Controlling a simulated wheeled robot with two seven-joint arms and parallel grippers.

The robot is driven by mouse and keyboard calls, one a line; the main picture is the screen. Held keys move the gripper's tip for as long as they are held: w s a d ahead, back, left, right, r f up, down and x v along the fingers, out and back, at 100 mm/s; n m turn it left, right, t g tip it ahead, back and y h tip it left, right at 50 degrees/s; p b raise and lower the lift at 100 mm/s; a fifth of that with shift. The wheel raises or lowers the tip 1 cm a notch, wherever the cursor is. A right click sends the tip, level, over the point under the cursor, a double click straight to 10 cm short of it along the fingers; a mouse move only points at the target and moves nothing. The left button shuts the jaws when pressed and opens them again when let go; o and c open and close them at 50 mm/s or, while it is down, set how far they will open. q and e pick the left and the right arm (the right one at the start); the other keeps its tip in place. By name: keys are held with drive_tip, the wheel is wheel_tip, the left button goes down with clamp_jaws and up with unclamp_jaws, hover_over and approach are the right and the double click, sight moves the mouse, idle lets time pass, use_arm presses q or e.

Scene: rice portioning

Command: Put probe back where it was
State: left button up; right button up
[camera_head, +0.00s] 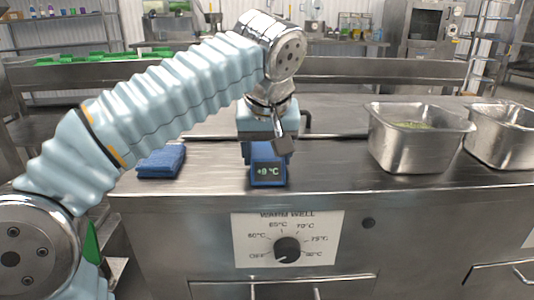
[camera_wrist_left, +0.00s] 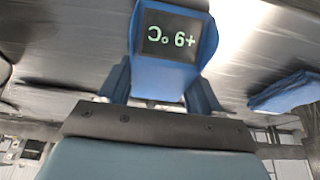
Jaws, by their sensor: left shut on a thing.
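The probe (camera_head: 268,167) is a blue device with a dark display reading a °C value. It is upright at the counter's surface in the head view, just behind the front edge. I cannot tell whether its base touches the counter. My left gripper (camera_head: 266,145) comes down from above and is shut on the probe. In the left wrist view the probe (camera_wrist_left: 172,70) sits between the two blue fingers of the left gripper (camera_wrist_left: 165,95), its display upside down. The far sides of the probe are hidden. My right gripper is not in view.
A folded blue cloth (camera_head: 161,161) lies left of the probe and also shows in the left wrist view (camera_wrist_left: 287,93). Two steel pans (camera_head: 408,152) (camera_head: 509,150) stand at the right. A dial (camera_head: 287,250) is on the counter's front. Bare counter (camera_head: 335,165) lies between probe and pans.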

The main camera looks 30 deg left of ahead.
use_arm(q)
drive_tip(key=shift+f, duration=0.2)
drive_tip(key=o, duration=1.1)
drive_tip(key=shift+r, duration=0.1)
drive_tip(key=shift+c, duration=0.2)
drive_tip(key=shift+s+r, duration=0.1)
drive_tip(key=shift+r, duration=0.5)
drive_tip(key=p+v, duration=0.3)
drive_tip(key=v, duration=0.8)
drive_tip(key=shift+p, duration=0.35)
drive_tip(key=shift+s+d, duration=0.1)
drive_tip(key=shift+d, duration=0.05)
